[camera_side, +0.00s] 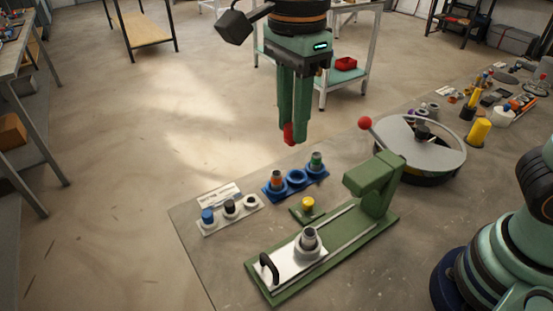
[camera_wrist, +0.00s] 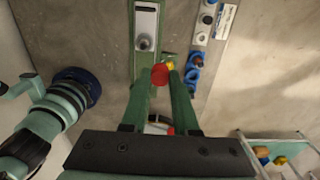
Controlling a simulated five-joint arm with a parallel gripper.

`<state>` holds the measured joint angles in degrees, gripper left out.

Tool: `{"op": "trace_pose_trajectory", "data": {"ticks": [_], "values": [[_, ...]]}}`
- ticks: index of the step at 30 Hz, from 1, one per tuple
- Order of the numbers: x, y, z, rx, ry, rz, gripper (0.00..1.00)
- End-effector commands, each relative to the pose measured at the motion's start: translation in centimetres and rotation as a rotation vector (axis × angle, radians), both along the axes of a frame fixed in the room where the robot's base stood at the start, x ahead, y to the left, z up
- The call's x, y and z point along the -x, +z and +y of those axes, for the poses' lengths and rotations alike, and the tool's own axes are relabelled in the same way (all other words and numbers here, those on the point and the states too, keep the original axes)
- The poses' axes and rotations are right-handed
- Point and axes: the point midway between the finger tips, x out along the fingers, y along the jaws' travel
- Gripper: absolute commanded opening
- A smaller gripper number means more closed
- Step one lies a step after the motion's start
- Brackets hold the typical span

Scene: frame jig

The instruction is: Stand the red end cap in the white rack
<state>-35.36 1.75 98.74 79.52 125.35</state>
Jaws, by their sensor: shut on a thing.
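The red end cap (camera_side: 289,133) is between the fingertips of my gripper (camera_side: 294,139), which is shut on it. It is held in the air, well above the bench, behind the blue rack in the side view. The red cap also shows at the fingertips in the wrist view (camera_wrist: 160,74). The white rack (camera_side: 226,222) lies at the bench's left part, below and left of my gripper. It carries a blue part (camera_side: 208,215), a black-topped part (camera_side: 230,207) and, at its right end, a white ring with a dark centre (camera_side: 250,200). The rack shows at the top in the wrist view (camera_wrist: 202,36).
A blue rack (camera_side: 296,179) beside the white one holds orange-banded and green-banded parts around an empty middle ring. A green jig (camera_side: 377,188) with a grey part on its white plate (camera_side: 290,262) stands in front. A yellow-topped piece (camera_side: 308,203) sits between. A round turntable (camera_side: 440,150) stands right.

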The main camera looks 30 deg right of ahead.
Motion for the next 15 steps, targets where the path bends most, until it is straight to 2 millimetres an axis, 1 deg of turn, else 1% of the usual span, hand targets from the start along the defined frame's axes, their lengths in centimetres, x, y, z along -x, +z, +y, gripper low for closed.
{"op": "trace_pose_trajectory", "data": {"ticks": [1, 6, 8, 12, 15], "values": [[-1.3, -1.4, 0.3, 0.005, -0.003, 0.007, 0.00], [-5.3, -5.7, 1.1, 0.005, -0.003, 0.007, 0.00], [-6.6, -7.3, 1.3, 0.004, -0.003, 0.007, 0.00], [-9.3, -11.4, 1.4, 0.004, -0.003, 0.007, 0.00], [-10.8, -14.0, 1.3, 0.003, -0.002, 0.005, 0.00]]}}
